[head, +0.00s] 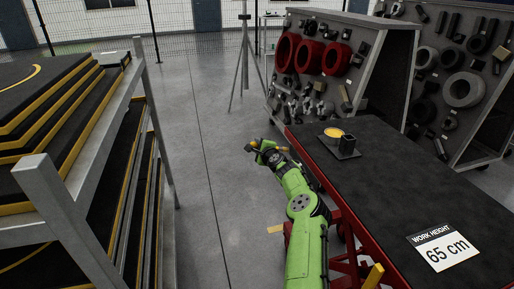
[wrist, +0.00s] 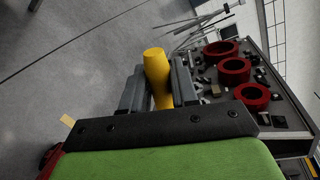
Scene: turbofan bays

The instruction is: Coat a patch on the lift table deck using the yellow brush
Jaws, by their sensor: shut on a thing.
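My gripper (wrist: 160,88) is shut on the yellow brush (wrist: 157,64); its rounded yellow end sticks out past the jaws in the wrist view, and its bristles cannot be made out. In the head view my gripper (head: 258,149) is held out over the floor, just left of the far left corner of the lift table. The lift table deck (head: 400,185) is a dark, flat top with red sides. No coated patch can be made out on it. A dark holder with a round yellow top (head: 334,132) stands at the deck's far left end.
A "WORK HEIGHT 65 cm" sign (head: 446,250) lies on the near deck. A rack of dark, yellow-edged mats (head: 62,208) stands left. Parts boards with red rings (head: 310,56) stand behind the table. A tripod (head: 244,62) stands beyond.

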